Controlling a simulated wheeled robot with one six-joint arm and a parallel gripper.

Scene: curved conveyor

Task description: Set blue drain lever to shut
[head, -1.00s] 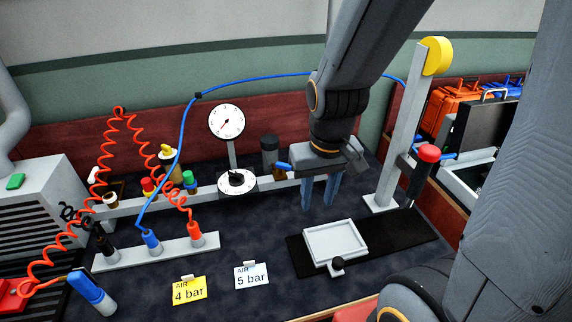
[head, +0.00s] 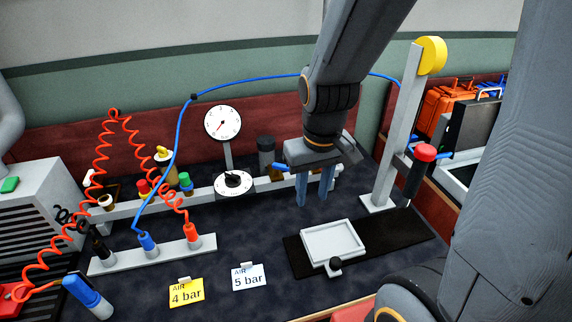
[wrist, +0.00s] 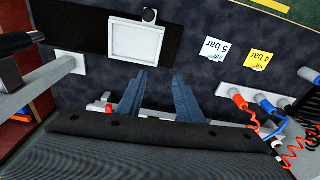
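The blue drain lever (head: 281,168) shows in the head view as a short blue handle at the rear pipe rail, just left of my gripper's body. Its lower part and pivot are hard to make out, and my gripper hides the rail behind it. My gripper (head: 314,203) points down in front of the rail, with its two blue fingers apart and nothing between them. In the wrist view the open fingers (wrist: 160,74) reach over the dark mat. I cannot make out the lever in the wrist view.
A dial gauge (head: 222,122) and a dark cylinder (head: 267,156) stand left of my gripper. A grey post (head: 394,140) with a red-topped handle (head: 426,153) stands right. A white tray (head: 332,257) lies in front. Two cards (head: 186,291) (head: 249,276) lie front left.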

